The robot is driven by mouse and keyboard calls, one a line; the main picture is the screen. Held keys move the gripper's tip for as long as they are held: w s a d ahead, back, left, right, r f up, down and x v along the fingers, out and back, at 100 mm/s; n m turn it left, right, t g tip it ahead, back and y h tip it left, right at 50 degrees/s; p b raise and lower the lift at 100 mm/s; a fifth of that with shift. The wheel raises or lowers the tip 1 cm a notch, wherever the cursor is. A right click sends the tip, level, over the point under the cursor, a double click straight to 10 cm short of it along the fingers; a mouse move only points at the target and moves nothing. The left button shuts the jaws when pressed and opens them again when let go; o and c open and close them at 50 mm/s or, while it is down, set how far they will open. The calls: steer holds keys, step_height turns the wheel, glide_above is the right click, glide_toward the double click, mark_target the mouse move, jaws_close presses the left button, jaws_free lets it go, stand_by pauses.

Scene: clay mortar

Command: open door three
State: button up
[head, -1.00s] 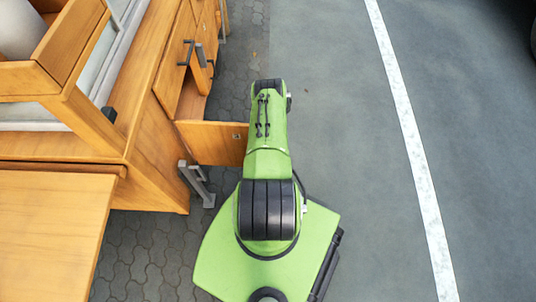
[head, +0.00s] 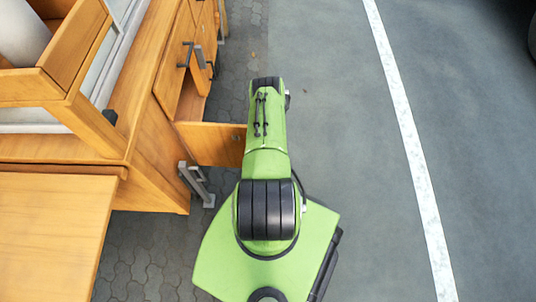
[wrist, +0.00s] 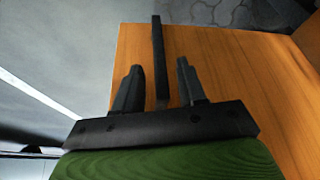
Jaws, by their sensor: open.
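A wooden door (head: 212,143) stands swung out from the side of the wooden cabinet (head: 160,140) in the head view, and its outer end passes behind my green arm. No number shows on it, so I cannot tell whether it is door three. In the wrist view, a wooden panel (wrist: 235,75) fills the right side, with a dark bar-shaped handle (wrist: 157,60) along its left part. My gripper (wrist: 158,80) is open, with one finger on each side of the bar in the picture. I cannot tell whether either finger touches it. My arm hides the gripper in the head view.
More fronts with dark handles (head: 185,54) lie farther along the cabinet. A grey bracket (head: 196,183) stands by the near cabinet corner. A wooden table leaf (head: 50,235) juts out at lower left. Open grey pavement (head: 345,150) with a white line (head: 410,140) lies to the right.

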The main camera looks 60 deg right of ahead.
steer(key=p+v, duration=0.6)
steer(key=v, duration=0.7)
steer(key=shift+r, duration=0.35)
steer(key=shift+a, duration=0.1)
